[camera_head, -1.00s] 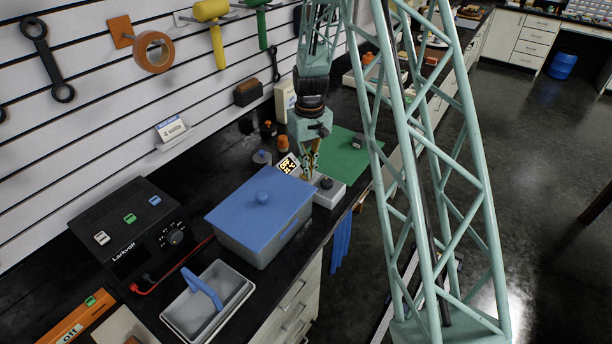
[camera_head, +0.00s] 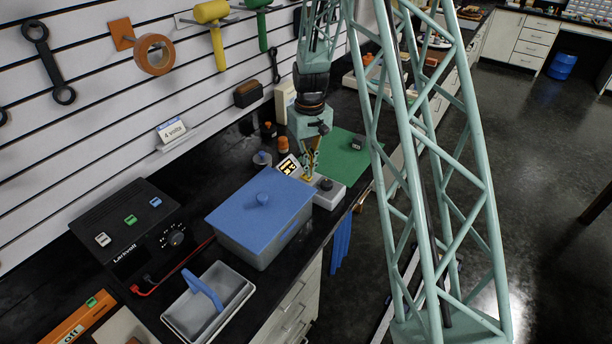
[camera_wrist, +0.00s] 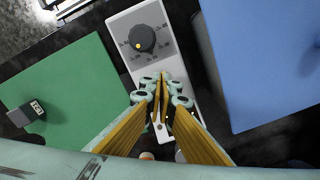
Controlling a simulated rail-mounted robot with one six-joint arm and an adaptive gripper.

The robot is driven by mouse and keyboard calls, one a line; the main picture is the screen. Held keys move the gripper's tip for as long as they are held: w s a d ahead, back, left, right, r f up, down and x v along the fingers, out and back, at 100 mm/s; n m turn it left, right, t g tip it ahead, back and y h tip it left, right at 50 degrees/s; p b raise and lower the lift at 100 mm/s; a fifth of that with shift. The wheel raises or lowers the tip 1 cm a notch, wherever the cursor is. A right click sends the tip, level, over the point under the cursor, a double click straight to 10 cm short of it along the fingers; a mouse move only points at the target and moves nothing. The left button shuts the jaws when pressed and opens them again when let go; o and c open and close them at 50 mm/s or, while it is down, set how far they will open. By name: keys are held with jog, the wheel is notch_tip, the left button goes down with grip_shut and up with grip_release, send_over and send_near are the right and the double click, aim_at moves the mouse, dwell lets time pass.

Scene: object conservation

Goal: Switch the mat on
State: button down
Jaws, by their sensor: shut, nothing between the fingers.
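The green mat (camera_head: 346,158) lies flat on the black bench; it also shows at left in the wrist view (camera_wrist: 70,95). A pale control box (camera_head: 327,196) sits beside it, with a round black knob (camera_head: 326,184). In the wrist view the knob (camera_wrist: 142,38) has a yellow dot and a ring of marks. My gripper (camera_head: 308,176) points down over the box, behind the knob as seen from the head. In the wrist view my fingers (camera_wrist: 160,78) are together and empty over the box, partly hiding it. Contact cannot be told.
A small dark block (camera_head: 357,143) with a label sits on the mat. A grey bin with a blue lid (camera_head: 262,200) stands close beside the control box. Small jars (camera_head: 283,145) stand near the wall.

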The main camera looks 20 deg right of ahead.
jog(key=shift+r+p, duration=0.95)
jog(key=shift+r, duration=1.65)
jog(key=r, duration=0.1)
notch_tip(320, 180, up, 13)
jog(key=t+b, duration=0.1)
jog(key=b, duration=0.1)
send_over(308, 179)
jog(key=s+a, duration=0.5)
jog(key=s, duration=0.2)
jog(key=s+a+r+t+b, duration=0.1)
jog(key=s+a+r+b, duration=0.3)
jog(key=s+r, duration=0.7)
jog(key=s+a+t+b, duration=0.1)
jog(key=s+a, duration=0.2)
jog(key=s, duration=1.1)
jog(key=s+a+r+t+b, duration=0.1)
jog(key=s+a+b, duration=0.1)
jog(key=s, duration=1.2)
jog(key=shift+s+a+r, duration=0.2)
jog(key=shift+a+r, duration=0.05)
jog(key=shift+a, duration=0.3)
